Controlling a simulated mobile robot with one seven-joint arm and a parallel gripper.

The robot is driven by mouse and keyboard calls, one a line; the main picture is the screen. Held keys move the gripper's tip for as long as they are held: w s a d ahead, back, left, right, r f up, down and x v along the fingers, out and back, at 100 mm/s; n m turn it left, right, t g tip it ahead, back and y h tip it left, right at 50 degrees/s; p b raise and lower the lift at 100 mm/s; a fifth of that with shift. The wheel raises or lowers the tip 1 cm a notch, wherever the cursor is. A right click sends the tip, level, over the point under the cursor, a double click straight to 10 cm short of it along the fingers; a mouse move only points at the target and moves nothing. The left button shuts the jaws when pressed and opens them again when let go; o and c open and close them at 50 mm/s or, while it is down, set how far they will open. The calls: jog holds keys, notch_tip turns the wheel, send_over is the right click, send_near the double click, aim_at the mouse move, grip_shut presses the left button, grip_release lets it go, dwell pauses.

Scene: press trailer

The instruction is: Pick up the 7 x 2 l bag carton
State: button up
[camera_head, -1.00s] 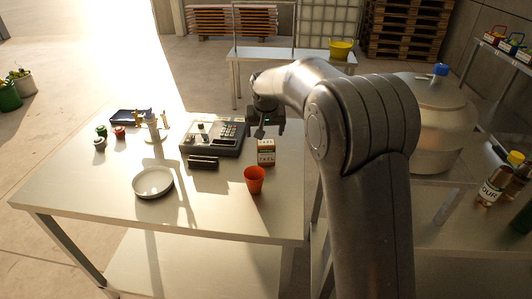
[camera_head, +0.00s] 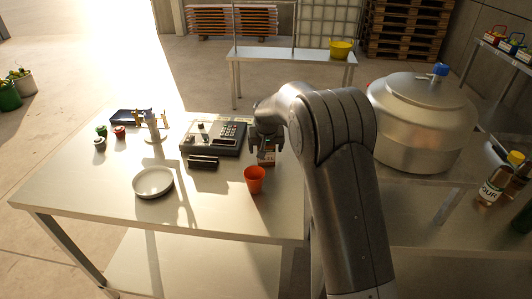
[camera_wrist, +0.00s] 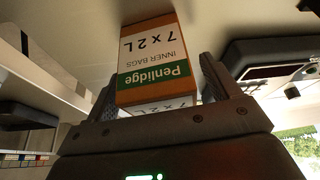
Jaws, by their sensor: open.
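The 7 x 2 L bag carton (camera_head: 267,158) is a small orange, white and green box standing on the steel table, right of the cash register. In the wrist view the carton (camera_wrist: 152,50) appears upside down, with "Penlidge INNER BAGS 7 x 2 L" on its side. My gripper (camera_head: 266,147) is over the carton from above and hides its upper part in the head view. In the wrist view its open fingers (camera_wrist: 160,88) stand on either side of the carton's near end. A gap shows beside the right finger; contact on the left is unclear.
An orange cup (camera_head: 255,180) stands just in front of the carton. The cash register (camera_head: 213,138) and a dark block (camera_head: 203,162) are to its left. A white dish (camera_head: 153,183) sits farther left. A large metal vessel (camera_head: 420,125) stands to the right.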

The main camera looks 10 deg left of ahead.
jog(key=shift+c, duration=0.4)
jog(key=shift+r, duration=0.1)
jog(key=c, duration=1.1)
jog(key=shift+o, duration=0.2)
